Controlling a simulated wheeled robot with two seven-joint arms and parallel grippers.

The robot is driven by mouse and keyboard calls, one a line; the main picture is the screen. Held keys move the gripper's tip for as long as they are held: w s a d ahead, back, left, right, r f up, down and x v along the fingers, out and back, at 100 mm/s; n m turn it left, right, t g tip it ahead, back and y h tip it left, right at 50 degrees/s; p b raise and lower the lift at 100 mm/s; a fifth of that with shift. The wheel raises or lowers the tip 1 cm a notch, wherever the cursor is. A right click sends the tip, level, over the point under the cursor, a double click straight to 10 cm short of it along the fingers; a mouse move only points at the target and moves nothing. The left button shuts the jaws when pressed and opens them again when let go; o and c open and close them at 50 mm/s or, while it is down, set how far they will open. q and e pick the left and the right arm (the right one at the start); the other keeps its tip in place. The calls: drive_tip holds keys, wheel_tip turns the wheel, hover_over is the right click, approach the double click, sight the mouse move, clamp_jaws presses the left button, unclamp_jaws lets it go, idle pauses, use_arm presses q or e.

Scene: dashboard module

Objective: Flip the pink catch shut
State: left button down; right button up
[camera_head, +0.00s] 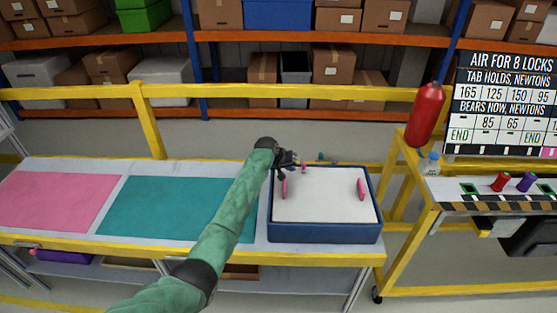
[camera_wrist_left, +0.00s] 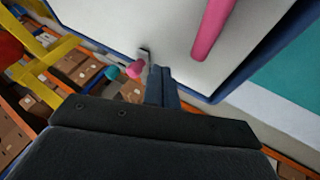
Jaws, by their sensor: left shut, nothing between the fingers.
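A dark blue case (camera_head: 325,233) with a pale lid (camera_head: 325,205) stands on the bench. A small pink catch (camera_head: 304,168) is at the lid's far edge, left of its middle. In the left wrist view the pink catch (camera_wrist_left: 135,70) stands out beyond the edge beside a small grey metal piece (camera_wrist_left: 145,54). My left gripper (camera_head: 293,161) is over the far left part of the case, just left of the catch. Its fingers (camera_wrist_left: 160,84) are shut and empty, close beside the catch; I cannot tell whether they touch it. My right gripper is out of view.
Two pink handles (camera_head: 284,188) (camera_head: 361,189) stand up from the lid. Small teal pieces (camera_head: 320,156) show beyond the far edge. A teal mat (camera_head: 165,208) and a pink mat (camera_head: 60,200) lie clear to the left. A yellow rail (camera_head: 260,92) runs behind.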

use_arm(q)
drive_tip(key=shift+s+a+r+b, duration=0.25)
drive_tip(key=shift+a+r, duration=0.1)
drive_tip(key=shift+a, duration=0.1)
drive_tip(key=shift+s+a+r+b, duration=0.2)
drive_tip(key=shift+a+r+b, duration=0.05)
drive_tip(key=shift+a+r, duration=0.15)
drive_tip(key=shift+s+a+r+b, duration=0.1)
drive_tip(key=shift+s+r+b, duration=0.35)
drive_tip(key=shift+r, duration=0.2)
drive_tip(key=b+v, duration=0.2)
drive_tip(key=v, duration=0.4)
drive_tip(key=shift+s+d+r, duration=0.2)
drive_tip(key=shift+s+d, duration=0.05)
drive_tip(key=shift+s, duration=0.2)
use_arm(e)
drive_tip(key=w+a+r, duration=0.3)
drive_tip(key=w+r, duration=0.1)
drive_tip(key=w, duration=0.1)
